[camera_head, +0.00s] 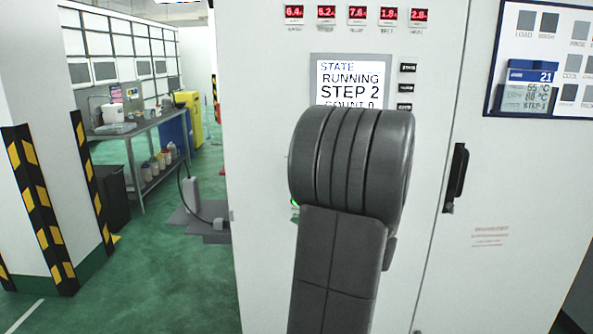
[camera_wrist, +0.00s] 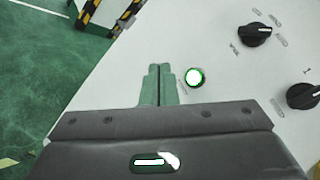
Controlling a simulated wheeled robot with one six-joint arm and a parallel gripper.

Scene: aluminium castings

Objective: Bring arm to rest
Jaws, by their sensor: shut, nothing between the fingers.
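My gripper (camera_wrist: 159,72) shows in the wrist view with its two fingers side by side and closed, nothing held between them. It is in front of a white cabinet panel (camera_wrist: 110,85). A green-rimmed, lit round button (camera_wrist: 194,78) is just right of the fingertips in the picture; whether they touch it I cannot tell. In the head view my dark grey arm rises in front of the white cabinet (camera_head: 260,150) and hides part of its front. The gripper itself is hidden there.
The cabinet has a display (camera_head: 350,80) reading "RUNNING STEP 2" and a black door handle (camera_head: 456,177). Black knobs (camera_wrist: 254,34) sit right of the button. Left are a striped post (camera_head: 40,210), a workbench (camera_head: 140,130) and open green floor (camera_head: 170,280).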

